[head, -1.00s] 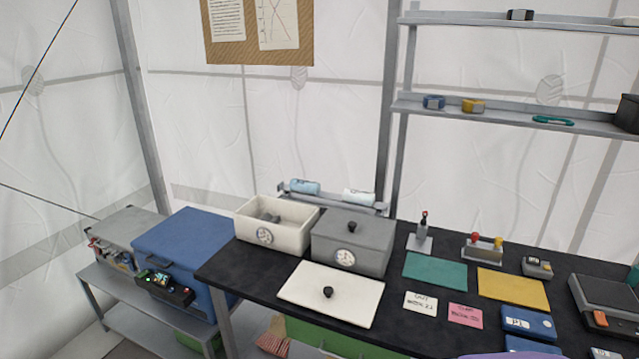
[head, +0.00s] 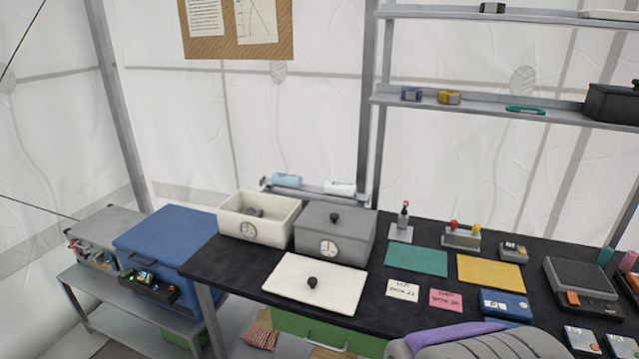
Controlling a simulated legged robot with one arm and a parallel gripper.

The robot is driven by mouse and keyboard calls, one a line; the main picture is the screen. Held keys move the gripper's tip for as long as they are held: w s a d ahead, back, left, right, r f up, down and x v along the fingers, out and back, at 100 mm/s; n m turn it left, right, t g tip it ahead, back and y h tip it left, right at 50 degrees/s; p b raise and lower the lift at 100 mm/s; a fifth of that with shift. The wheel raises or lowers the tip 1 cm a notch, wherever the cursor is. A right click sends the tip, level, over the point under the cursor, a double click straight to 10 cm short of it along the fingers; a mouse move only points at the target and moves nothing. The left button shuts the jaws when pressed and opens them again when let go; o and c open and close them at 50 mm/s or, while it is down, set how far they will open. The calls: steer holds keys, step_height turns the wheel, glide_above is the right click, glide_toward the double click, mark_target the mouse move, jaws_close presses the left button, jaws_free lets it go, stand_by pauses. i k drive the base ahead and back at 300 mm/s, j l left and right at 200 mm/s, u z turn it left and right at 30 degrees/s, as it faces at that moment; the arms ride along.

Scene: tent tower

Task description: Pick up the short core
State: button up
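The open white box (head: 256,232) with a dial on its front stands at the left of the black table. A small dark grey piece (head: 255,212) lies inside it, partly hidden by the wall; I cannot tell if it is the short core. A light blue cylinder (head: 287,180) and a white cylinder (head: 340,187) lie on a rack behind the boxes; I cannot tell if either is a core. The white lid (head: 315,285) with a black knob lies flat in front of the boxes. A grey and purple part of my arm shows at the bottom right; my gripper's fingers are not in view.
A closed grey box (head: 335,235) stands right of the white one. Green (head: 416,260) and yellow (head: 491,273) mats, small stands, cards and devices cover the table's right. A blue cooler (head: 165,245) is at the left. Shelves (head: 470,103) rise behind.

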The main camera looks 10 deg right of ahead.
mark_target(285, 181)
steer(key=i+u, duration=0.3)
steer(key=i, duration=0.25)
steer(key=i+l+u, duration=0.25)
steer(key=i, duration=0.3)
steer(key=j+z, duration=0.1)
steer(key=z, duration=0.25)
steer(key=i+j+z, duration=0.15)
steer(key=j+z, duration=0.2)
steer(key=i+j+z, duration=0.1)
steer(key=j+z, duration=0.65)
steer(key=i+j, duration=0.05)
